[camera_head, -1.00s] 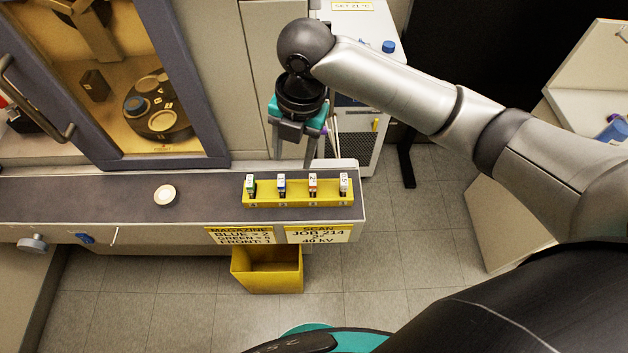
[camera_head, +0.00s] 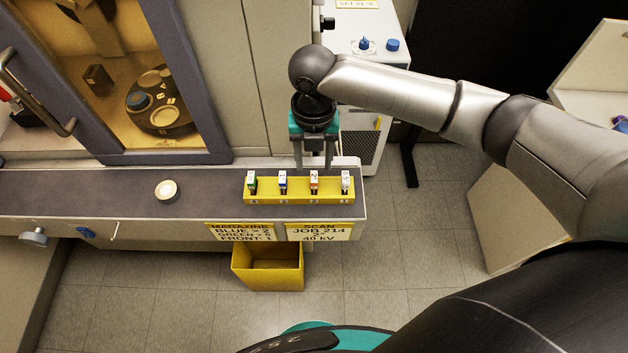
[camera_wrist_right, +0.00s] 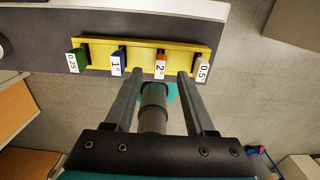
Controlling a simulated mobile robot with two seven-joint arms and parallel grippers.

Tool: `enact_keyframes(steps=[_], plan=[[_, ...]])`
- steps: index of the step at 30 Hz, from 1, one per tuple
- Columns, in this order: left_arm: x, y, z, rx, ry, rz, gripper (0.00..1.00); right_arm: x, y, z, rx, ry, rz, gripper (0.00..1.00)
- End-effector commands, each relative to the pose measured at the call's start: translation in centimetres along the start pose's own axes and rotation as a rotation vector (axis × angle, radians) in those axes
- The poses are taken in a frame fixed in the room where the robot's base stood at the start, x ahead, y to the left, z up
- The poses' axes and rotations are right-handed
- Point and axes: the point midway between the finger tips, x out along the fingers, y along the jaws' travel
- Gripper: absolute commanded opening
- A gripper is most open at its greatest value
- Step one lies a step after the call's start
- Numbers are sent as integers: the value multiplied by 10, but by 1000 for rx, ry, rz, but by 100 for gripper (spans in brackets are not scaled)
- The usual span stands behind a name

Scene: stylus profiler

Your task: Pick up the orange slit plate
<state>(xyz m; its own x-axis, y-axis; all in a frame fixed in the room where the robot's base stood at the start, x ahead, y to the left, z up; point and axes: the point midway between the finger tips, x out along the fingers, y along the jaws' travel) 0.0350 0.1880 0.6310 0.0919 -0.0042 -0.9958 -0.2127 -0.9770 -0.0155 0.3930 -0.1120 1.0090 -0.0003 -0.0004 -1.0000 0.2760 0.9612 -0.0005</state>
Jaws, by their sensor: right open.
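The orange slit plate (camera_head: 314,183) stands upright in the yellow rack (camera_head: 263,198), third from the left, with a white label on top. In the right wrist view the orange plate (camera_wrist_right: 160,67) shows its label, which seems to read 2, ahead of the fingers and between their lines. My right gripper (camera_head: 314,165) is open and empty, behind and above the rack near the orange plate. In the right wrist view the right gripper (camera_wrist_right: 160,82) has its fingers apart with nothing between them. My left gripper is not in view.
Green (camera_head: 252,184), blue (camera_head: 283,181) and white (camera_head: 345,182) plates stand in the same rack beside the orange one. A round pale disc (camera_head: 166,190) lies on the dark shelf (camera_head: 110,190). A yellow bin (camera_head: 268,268) is below the shelf edge.

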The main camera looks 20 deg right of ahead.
Motion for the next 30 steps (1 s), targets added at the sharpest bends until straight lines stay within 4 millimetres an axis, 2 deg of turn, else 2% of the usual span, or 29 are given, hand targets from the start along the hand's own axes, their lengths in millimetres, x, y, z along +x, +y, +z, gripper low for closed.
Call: enact_keyframes(steps=[5,13,22,23,30], plan=[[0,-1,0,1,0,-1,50,12,0,-2,0,2,0,55],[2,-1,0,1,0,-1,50,50,0,-6,1,1,0,55],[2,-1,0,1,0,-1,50,56,0,-6,-1,-1,0,55],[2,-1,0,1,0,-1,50,56,0,-6,-1,-1,0,54],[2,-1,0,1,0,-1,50,56,-1,-6,-1,-1,0,27]])
